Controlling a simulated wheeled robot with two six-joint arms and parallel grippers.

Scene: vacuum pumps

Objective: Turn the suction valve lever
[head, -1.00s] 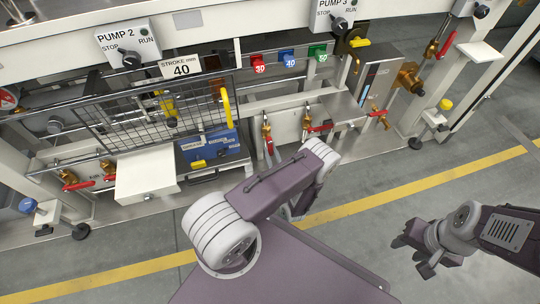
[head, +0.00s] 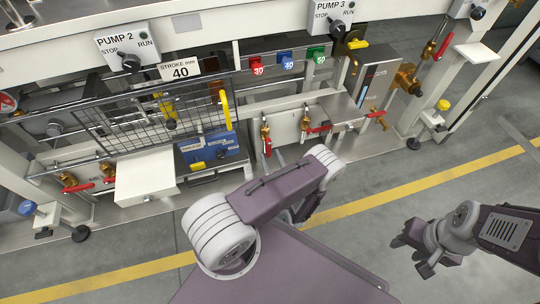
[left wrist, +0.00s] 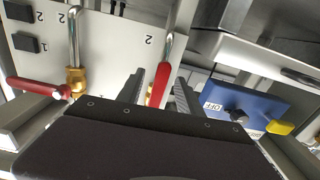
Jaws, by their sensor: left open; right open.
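Two red-handled valves stand on the white panel at the middle of the head view. One red lever (head: 267,147) points down on the left valve; the other red lever (head: 319,129) lies roughly level on the right valve. In the left wrist view the down-pointing lever (left wrist: 165,72) shows between the two fingers of my left gripper (left wrist: 159,84), which is open. I cannot tell whether the fingers touch it. The level lever (left wrist: 38,90) is off to the left there. My arm mostly hides the left gripper in the head view. My right gripper (head: 420,254) is open and empty above the floor.
A blue box (head: 210,148) with a yellow switch stands left of the valves; it also shows in the left wrist view (left wrist: 235,98). A wire guard (head: 125,122) and white box (head: 147,177) are further left. Brass fittings (head: 407,80) sit right. Floor around my right gripper is clear.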

